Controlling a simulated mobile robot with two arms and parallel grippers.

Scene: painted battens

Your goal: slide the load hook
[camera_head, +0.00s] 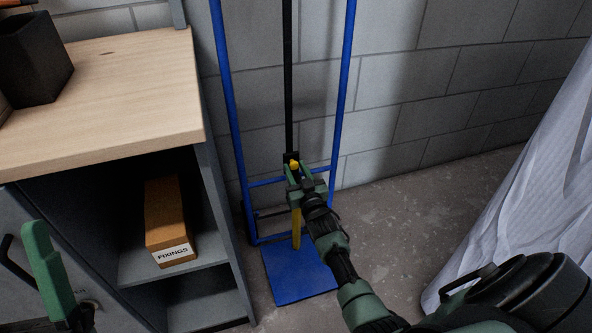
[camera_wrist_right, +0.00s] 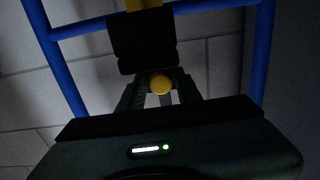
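The load hook is a yellow piece (camera_head: 297,228) hanging below a black slider block on the black upright rail (camera_head: 288,75) of a blue frame. A round yellow knob (camera_head: 294,166) sits on the block; it also shows in the right wrist view (camera_wrist_right: 160,84). My right gripper (camera_head: 299,173) is at the block, with its two fingers on either side of the knob and apparently closed against it. In the wrist view the black block (camera_wrist_right: 142,45) is just beyond the fingertips. Part of my left gripper (camera_head: 45,270) shows at the lower left; its fingertips cannot be made out.
The blue frame (camera_head: 346,80) stands against a grey block wall, with a blue base plate (camera_head: 300,282) on the floor. A wooden-topped cabinet (camera_head: 120,95) is close on the left, holding a FIXINGS box (camera_head: 168,220). A white sheet (camera_head: 520,190) hangs at right; floor between is clear.

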